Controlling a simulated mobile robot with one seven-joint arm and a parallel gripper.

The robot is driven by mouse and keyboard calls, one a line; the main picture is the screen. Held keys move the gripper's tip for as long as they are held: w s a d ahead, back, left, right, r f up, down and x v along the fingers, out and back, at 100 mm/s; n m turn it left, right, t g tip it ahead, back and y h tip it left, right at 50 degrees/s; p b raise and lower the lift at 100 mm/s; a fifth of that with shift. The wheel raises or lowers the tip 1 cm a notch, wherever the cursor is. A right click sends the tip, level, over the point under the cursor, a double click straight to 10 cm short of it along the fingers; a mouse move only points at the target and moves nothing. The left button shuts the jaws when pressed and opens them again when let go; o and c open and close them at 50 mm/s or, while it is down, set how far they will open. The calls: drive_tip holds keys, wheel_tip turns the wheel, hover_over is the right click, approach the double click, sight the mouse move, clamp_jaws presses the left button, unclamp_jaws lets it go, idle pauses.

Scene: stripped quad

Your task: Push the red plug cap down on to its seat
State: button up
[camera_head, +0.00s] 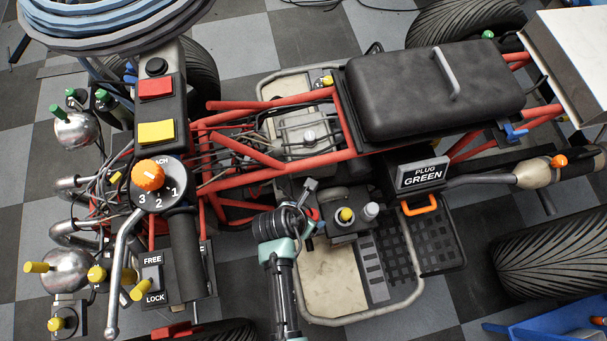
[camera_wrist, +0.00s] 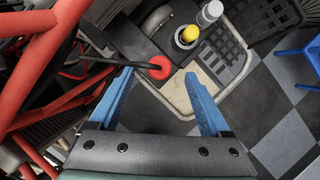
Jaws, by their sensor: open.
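In the head view my gripper (camera_head: 315,223) is beside the engine, mostly behind my wrist. The seat under the cap is hidden.
A yellow-topped cap (camera_wrist: 187,36) and a grey-white cap (camera_wrist: 210,13) stand close to the right of the red cap. Red frame tubes (camera_wrist: 45,62) run along the left. A sign reading PLUG GREEN (camera_head: 422,175) stands by the seat (camera_head: 430,95).

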drive_tip(key=shift+p+v, duration=0.3)
drive_tip(key=shift+v, duration=1.7)
